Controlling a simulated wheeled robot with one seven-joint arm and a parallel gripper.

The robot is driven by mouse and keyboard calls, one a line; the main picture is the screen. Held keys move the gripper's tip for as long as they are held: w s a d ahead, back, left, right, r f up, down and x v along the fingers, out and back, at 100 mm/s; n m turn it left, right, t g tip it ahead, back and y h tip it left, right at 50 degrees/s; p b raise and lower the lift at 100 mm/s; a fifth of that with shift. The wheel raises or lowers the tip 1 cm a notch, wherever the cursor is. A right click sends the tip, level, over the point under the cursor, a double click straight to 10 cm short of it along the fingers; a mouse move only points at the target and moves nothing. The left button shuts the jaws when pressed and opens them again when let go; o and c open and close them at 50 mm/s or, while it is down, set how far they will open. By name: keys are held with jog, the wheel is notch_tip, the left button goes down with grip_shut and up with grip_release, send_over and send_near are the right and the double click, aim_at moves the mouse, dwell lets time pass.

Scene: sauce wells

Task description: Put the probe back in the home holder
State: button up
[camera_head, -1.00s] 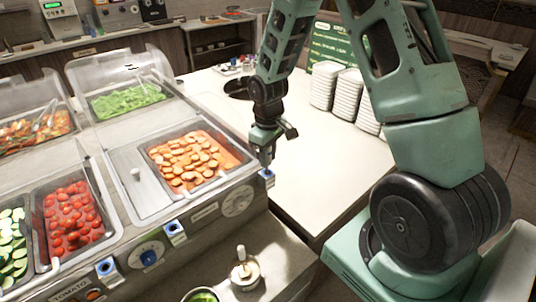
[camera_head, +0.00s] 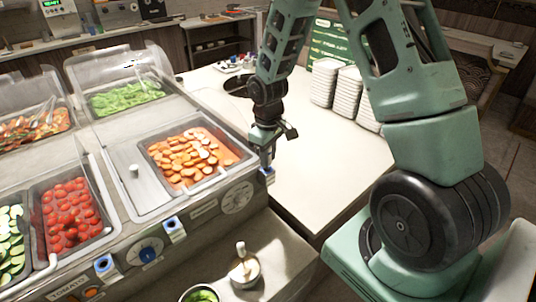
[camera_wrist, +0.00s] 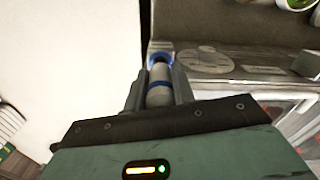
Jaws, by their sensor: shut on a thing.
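My gripper (camera_head: 266,148) is above the front right corner of the food counter, pointing down. It is shut on the probe, a pale grey cylinder with a blue band (camera_wrist: 159,92), seen between the fingers in the wrist view. A blue-rimmed holder (camera_head: 268,178) sits at the counter's corner right under the gripper. Its blue ring (camera_wrist: 160,57) shows at the probe's far end in the wrist view. The probe lines up with this ring; I cannot tell how deep it sits in it. Two more blue holders are on the counter front, one in the middle (camera_head: 174,229) and one at left (camera_head: 104,265).
Pans of sliced carrots (camera_head: 190,155), tomatoes (camera_head: 68,218) and greens (camera_head: 125,97) fill the counter. A small pot with a white handle (camera_head: 244,270) stands on the front ledge. Stacked white plates (camera_head: 322,85) stand on the white table (camera_head: 330,165), which is mostly clear.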

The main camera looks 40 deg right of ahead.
jog(key=shift+f+b, duration=0.5)
jog(key=shift+f, duration=0.3)
jog(key=o, duration=1.1)
jog(key=shift+r, duration=0.1)
notch_tip(320, 180, up, 17)
jog(key=b, duration=0.3)
jog(key=shift+r, duration=0.15)
jog(key=s+a+f+n+b, duration=0.1)
jog(key=s+a+f+b, duration=0.1)
jog(key=s+a, duration=0.5)
jog(key=s+a+f+n+b, duration=0.1)
jog(key=s+a+f+b, duration=0.15)
jog(key=a, duration=0.75)
jog(key=s+a+f, duration=0.2)
jog(key=s, duration=0.2)
jog(key=s+a+f+n+b, duration=0.1)
jog(key=s+a, duration=0.2)
jog(key=s, duration=0.2)
jog(key=s+a+f+n, duration=0.1)
jog(key=s+a+f, duration=0.1)
jog(key=s, duration=0.3)
jog(key=shift+s+a+f+y, duration=0.15)
jog(key=shift+a+f+y, duration=0.15)
